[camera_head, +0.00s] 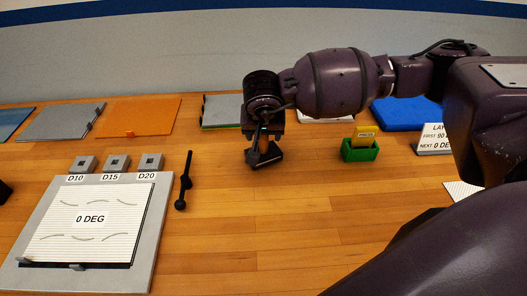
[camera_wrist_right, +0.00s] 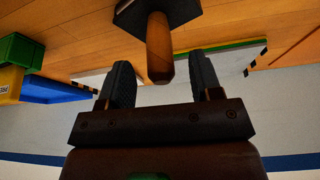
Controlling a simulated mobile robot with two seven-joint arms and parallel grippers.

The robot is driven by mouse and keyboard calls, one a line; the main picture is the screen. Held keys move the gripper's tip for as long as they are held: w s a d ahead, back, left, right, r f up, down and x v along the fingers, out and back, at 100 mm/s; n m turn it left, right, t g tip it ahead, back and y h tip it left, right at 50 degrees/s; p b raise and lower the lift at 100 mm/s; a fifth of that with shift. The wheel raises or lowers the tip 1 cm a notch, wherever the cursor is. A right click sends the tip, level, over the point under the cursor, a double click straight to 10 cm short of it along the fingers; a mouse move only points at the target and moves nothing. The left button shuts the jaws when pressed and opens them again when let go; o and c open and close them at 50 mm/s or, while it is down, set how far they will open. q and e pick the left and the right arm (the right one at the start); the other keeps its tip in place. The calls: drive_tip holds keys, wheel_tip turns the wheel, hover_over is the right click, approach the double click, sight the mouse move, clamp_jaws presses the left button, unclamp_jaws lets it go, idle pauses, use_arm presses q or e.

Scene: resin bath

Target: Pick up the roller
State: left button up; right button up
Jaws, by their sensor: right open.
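My right gripper (camera_head: 263,138) points down over the middle of the table, its jaws open. Below it is a tool with a dark foot (camera_head: 266,157), partly hidden by the gripper. In the right wrist view the tool's wooden handle (camera_wrist_right: 158,48) points towards my open right gripper (camera_wrist_right: 160,76), its end between the two fingers with a gap on each side. Its dark head (camera_wrist_right: 178,8) is cut off by the top edge, so I cannot confirm it is the roller. A slim black rod with rounded ends (camera_head: 183,181) lies left of it. My left gripper is not seen.
A grey board (camera_head: 150,235) with a "0 DEG" sheet (camera_head: 125,215) and small D10, D15, D20 blocks is at front left. Orange (camera_head: 140,115) and blue (camera_head: 400,112) sheets lie behind. Wood between is clear.

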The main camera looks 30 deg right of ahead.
sight(264, 146)
drive_tip(key=x, duration=0.4)
drive_tip(key=shift+w, duration=0.1)
clamp_jaws()
